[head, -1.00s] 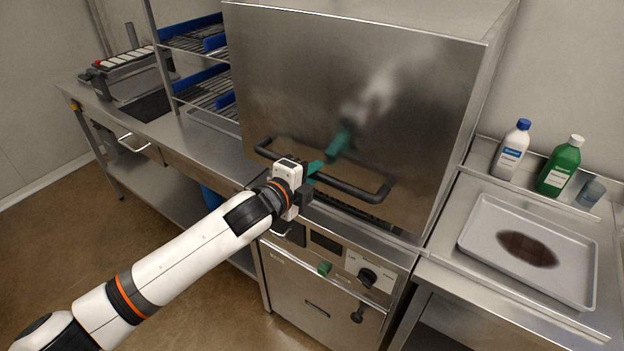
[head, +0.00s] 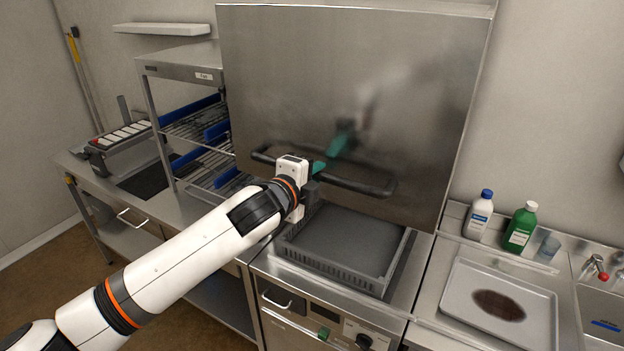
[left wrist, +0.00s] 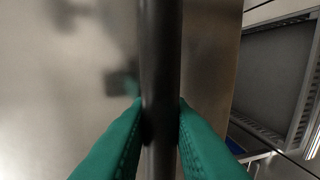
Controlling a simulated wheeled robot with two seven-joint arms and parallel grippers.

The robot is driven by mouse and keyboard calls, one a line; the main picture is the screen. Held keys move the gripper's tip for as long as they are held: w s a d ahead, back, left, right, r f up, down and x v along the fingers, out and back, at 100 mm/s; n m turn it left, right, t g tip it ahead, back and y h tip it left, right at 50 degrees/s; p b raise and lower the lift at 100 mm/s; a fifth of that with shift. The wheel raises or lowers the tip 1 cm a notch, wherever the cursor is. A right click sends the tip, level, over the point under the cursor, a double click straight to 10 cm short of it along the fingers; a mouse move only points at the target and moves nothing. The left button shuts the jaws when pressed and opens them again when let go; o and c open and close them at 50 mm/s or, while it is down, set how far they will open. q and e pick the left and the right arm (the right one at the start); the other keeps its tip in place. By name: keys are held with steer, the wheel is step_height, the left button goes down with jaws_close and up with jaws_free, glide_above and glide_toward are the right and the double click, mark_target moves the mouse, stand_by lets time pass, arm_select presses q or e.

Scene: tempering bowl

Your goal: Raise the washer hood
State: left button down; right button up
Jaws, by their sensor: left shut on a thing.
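The washer hood (head: 345,75) is a large steel box that stands raised above the machine's base. Its black bar handle (head: 358,186) runs across the lower front. My left gripper (head: 318,168) is shut on the handle, left of its middle. In the left wrist view the green fingers of my left gripper (left wrist: 160,115) lie on both sides of the black handle (left wrist: 160,50). A grey rack (head: 345,238) shows in the opening under the hood. My right gripper is not in view.
Steel counter with a tray (head: 460,302) and two bottles, white (head: 478,215) and green (head: 520,228), is at the right, beside a sink (head: 605,300). A shelf unit with blue-edged racks (head: 205,135) stands to the left. A control panel (head: 335,322) sits below the opening.

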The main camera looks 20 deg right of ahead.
arm_select(q)
steer(key=shift+r, duration=0.15)
steer(key=c, duration=1.4)
jaws_free()
steer(key=shift+a, duration=0.1)
steer(key=b+v, duration=0.4)
steer(key=v, duration=0.8)
